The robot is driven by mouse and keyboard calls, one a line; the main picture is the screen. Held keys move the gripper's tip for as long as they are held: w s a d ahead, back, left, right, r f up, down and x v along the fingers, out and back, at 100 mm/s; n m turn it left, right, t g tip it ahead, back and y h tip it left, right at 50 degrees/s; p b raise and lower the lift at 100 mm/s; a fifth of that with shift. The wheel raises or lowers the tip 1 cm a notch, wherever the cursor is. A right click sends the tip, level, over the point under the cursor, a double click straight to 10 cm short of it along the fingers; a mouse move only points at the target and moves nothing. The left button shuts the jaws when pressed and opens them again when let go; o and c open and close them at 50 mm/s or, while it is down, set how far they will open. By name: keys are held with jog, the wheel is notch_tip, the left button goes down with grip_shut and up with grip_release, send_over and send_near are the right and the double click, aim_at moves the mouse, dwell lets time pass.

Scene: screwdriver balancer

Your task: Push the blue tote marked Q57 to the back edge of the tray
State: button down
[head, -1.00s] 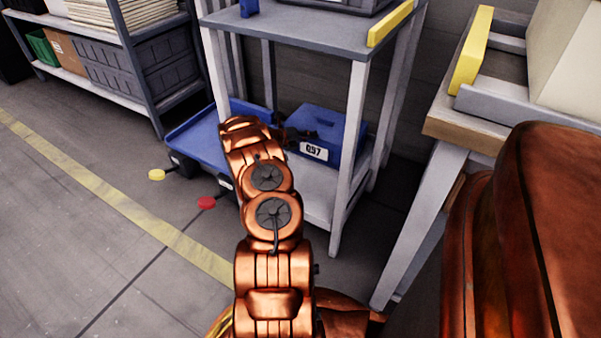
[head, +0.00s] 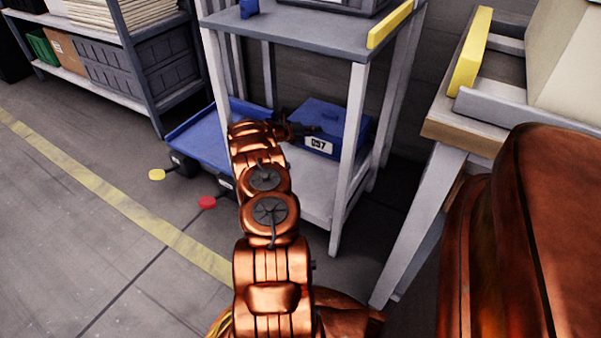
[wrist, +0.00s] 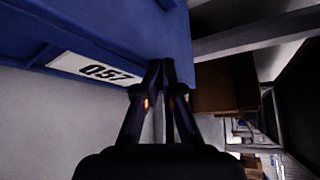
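The blue tote (head: 347,127) with the white Q57 label (head: 319,144) sits on the light grey lower tray (head: 309,194) of the grey stand, behind its front leg. My gripper (head: 307,131) is at the tote's front left, partly covering it. In the wrist view, the tote (wrist: 120,25) fills the upper left, and its label (wrist: 93,70) faces me. The fingertips (wrist: 161,66) are together with nothing between them, against or just in front of the tote's face by the label's right end. The tray's back edge is mostly hidden.
The stand's front leg (head: 348,160) is to the right of my gripper. A workbench (head: 470,130) stands at right. Open floor lies at left.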

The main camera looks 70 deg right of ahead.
jog(key=shift+w+a+r, duration=0.1)
jog(key=shift+w+a, duration=0.1)
jog(key=shift+a, duration=0.75)
notch_tip(320, 180, up, 15)
jog(key=p, duration=1)
dwell(0.4)
